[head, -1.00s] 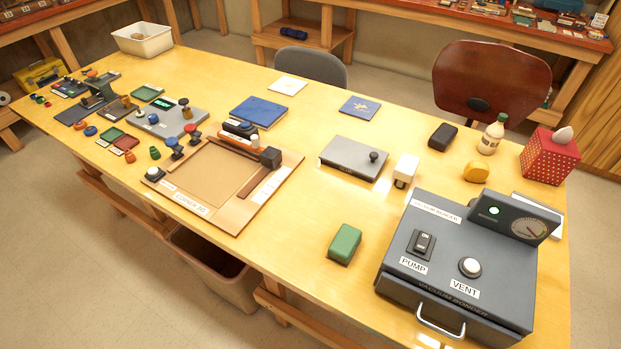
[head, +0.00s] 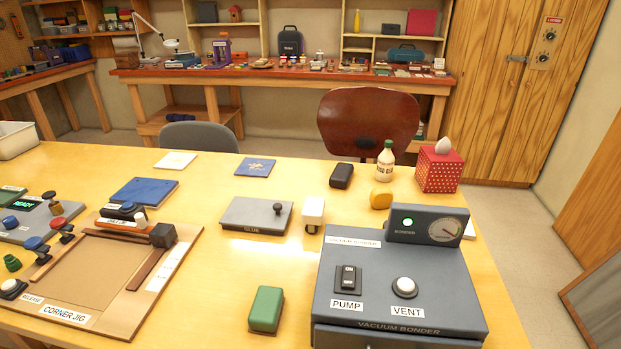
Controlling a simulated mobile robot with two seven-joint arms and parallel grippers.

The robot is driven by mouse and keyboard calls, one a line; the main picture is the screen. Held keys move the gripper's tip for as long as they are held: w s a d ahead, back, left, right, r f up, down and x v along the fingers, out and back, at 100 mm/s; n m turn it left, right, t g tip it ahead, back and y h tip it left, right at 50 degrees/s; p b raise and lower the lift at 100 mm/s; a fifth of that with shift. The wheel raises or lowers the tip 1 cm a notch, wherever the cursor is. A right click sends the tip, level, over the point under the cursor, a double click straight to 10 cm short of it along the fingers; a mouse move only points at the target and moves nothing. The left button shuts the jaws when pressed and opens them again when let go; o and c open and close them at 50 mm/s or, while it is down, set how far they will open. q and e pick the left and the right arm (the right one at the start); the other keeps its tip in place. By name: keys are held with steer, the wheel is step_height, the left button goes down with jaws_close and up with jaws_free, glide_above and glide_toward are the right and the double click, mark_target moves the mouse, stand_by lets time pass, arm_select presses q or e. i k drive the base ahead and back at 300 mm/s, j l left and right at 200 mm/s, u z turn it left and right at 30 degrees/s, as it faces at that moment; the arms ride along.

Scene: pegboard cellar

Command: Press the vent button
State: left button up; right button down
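The vacuum bonder (head: 397,275) is a dark grey box at the front right of the table. Its round white vent button (head: 404,287) sits on the top face, just above a label reading VENT. To the left of the button is a black pump rocker switch (head: 347,279) marked ON. A raised panel at the bonder's back holds a lit green lamp (head: 408,222) and a round gauge (head: 444,231), whose reading is too small to tell. Neither of my grippers shows in the head view.
A green block (head: 266,309) lies left of the bonder. A white block (head: 313,212), a glue box (head: 255,216), a corner jig (head: 100,277), a bottle (head: 385,160), a yellow object (head: 381,199) and a red tissue box (head: 439,169) stand around. Bare table (head: 215,300) lies between jig and green block.

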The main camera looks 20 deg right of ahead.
mark_target(406, 285)
steer(key=l+z, duration=0.15)
steer(key=z, duration=0.2)
steer(key=l+z, duration=0.3)
steer(key=z, duration=0.35)
